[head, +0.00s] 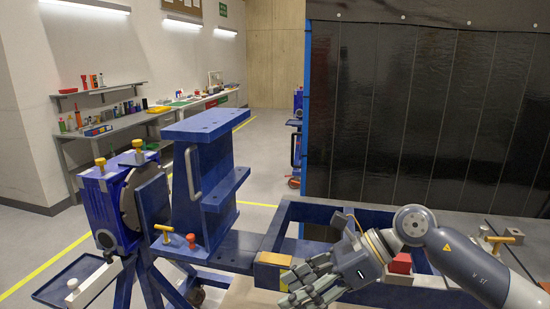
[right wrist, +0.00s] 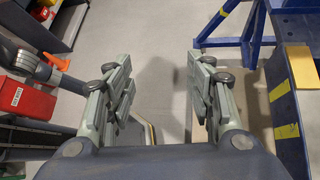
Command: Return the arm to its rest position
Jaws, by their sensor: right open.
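My right arm (head: 470,262) reaches in from the right edge of the head view. Its gripper (head: 296,286) hangs at the bottom centre, in front of the blue jig frame (head: 300,212). In the right wrist view the gripper (right wrist: 163,80) has its two grey fingers wide apart, with only floor showing between them. It is open and empty. The blue rotary jig (head: 203,190) stands upright left of the gripper, apart from it. My left gripper is not in view.
A yellow pad (head: 273,259) on the jig frame lies close behind the gripper. A yellow T-handle (head: 176,238) and a red knob (head: 192,241) stick out from the jig. A red bin (right wrist: 25,98) shows at the left of the right wrist view. A dark panel (head: 430,110) stands behind.

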